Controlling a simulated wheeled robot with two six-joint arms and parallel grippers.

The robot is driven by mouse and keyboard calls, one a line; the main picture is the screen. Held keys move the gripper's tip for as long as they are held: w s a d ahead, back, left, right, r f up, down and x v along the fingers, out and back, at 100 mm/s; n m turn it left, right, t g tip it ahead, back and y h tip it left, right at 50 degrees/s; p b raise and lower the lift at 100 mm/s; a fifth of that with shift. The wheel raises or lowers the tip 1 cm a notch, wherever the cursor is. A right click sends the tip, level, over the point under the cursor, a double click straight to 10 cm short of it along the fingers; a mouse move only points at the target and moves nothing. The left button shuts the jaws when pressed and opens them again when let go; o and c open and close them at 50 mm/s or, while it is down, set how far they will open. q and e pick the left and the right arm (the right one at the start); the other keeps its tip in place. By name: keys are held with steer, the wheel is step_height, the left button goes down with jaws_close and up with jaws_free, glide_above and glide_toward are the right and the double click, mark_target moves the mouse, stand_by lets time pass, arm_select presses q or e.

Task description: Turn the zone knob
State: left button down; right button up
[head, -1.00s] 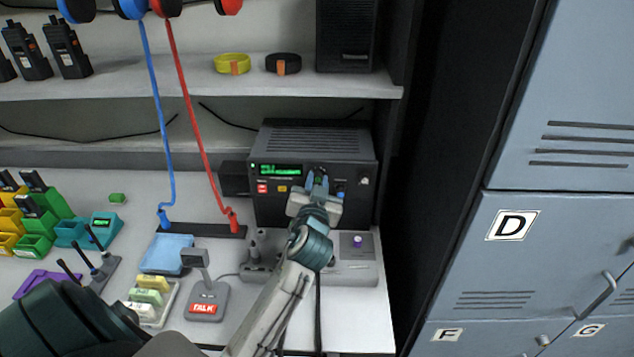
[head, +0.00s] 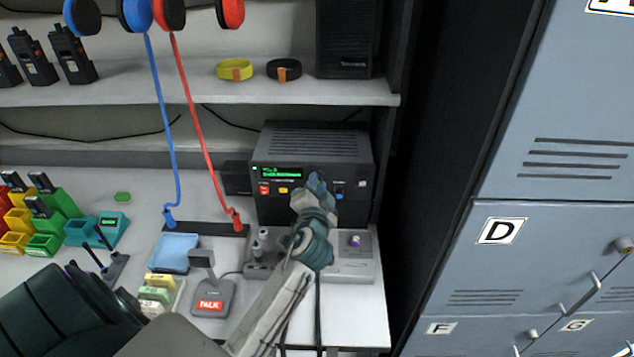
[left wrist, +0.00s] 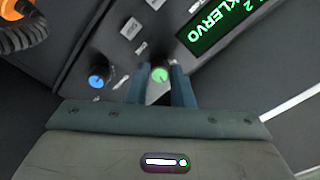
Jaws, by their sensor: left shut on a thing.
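The black radio unit (head: 312,146) stands at the back of the counter, with a lit green display (head: 281,173) on its front. My left gripper (head: 317,183) is at the right half of this front panel. In the left wrist view its two blue-grey fingers (left wrist: 168,86) are shut around a round knob with a green face (left wrist: 160,74), which I take to be the zone knob. Its label is not readable. In the head view the gripper hides this knob. A blue knob (left wrist: 97,78) sits beside it, apart from the fingers. My right gripper is not in view.
A grey box with a purple button (head: 356,241) and a TALK microphone base (head: 210,304) stand on the counter in front of the radio. A blue cord and a red cord (head: 203,140) hang at left. Blue-grey lockers (head: 560,230) are at right.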

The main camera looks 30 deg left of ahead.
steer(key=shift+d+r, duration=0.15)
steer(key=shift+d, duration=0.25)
arm_select(q)
steer(key=c, duration=1.3)
jaws_free()
steer(key=shift+s+d+f, duration=0.1)
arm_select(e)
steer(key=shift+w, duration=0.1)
arm_select(q)
steer(key=b+v, duration=0.3)
steer(key=v, duration=0.7)
steer(key=shift+s+d, duration=0.15)
steer(key=shift+s, duration=0.1)
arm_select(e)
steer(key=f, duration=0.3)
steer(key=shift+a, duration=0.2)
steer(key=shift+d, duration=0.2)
arm_select(q)
steer(key=shift+m, duration=0.3)
